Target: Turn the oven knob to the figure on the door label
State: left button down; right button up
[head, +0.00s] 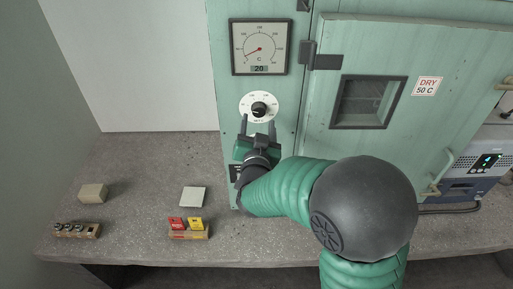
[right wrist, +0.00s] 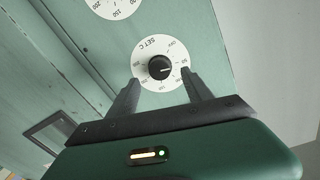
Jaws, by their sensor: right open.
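The oven knob (head: 259,109) is a black knob on a white round dial marked with figures, on the green oven front; it also shows in the right wrist view (right wrist: 159,68), where the dial reads SET C. The door label (head: 428,86) reads DRY 50 C in red and black on the oven door (head: 310,110). My right gripper (head: 258,128) is open just below the knob. In the right wrist view its two fingers (right wrist: 160,92) stand apart at the lower left and lower right of the knob, not closed on it. My left gripper is not in view.
On the bench lie a beige block (head: 93,193), a white square (head: 193,197), a card holder (head: 189,234) and a small rack (head: 76,230). A blue-grey device (head: 480,170) stands right.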

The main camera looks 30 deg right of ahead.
jog(key=b+v, duration=0.7)
jog(key=v, duration=0.4)
jog(key=shift+s+a+b, duration=0.2)
jog(key=shift+s+b, duration=0.05)
jog(key=shift+b, duration=0.05)
